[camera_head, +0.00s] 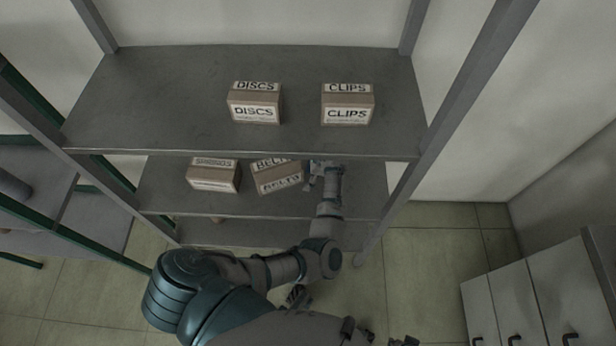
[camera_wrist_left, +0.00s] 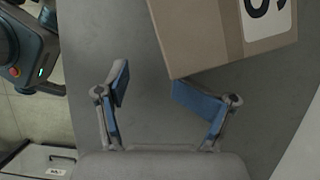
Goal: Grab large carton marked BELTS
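The BELTS carton (camera_head: 277,180) is a brown box with white labels on the middle shelf, turned a little askew. Its right end is partly hidden by my left gripper (camera_head: 322,172), which is beside it over the shelf. In the left wrist view my left gripper (camera_wrist_left: 160,95) is open, its two blue-padded fingers apart with nothing between them. The carton (camera_wrist_left: 195,40) shows there beyond the fingers, its near corner close to the right-hand finger. I cannot tell whether they touch. My right gripper is not clear; only dark arm parts show at the bottom of the head view.
Another carton (camera_head: 213,178) stands left of the BELTS carton, its label hard to read. The DISCS carton (camera_head: 254,104) and CLIPS carton (camera_head: 347,106) stand on the upper shelf (camera_head: 180,100), which overhangs the middle one. Grey posts (camera_head: 440,130) flank the shelves. Grey drawers (camera_head: 535,300) stand at right.

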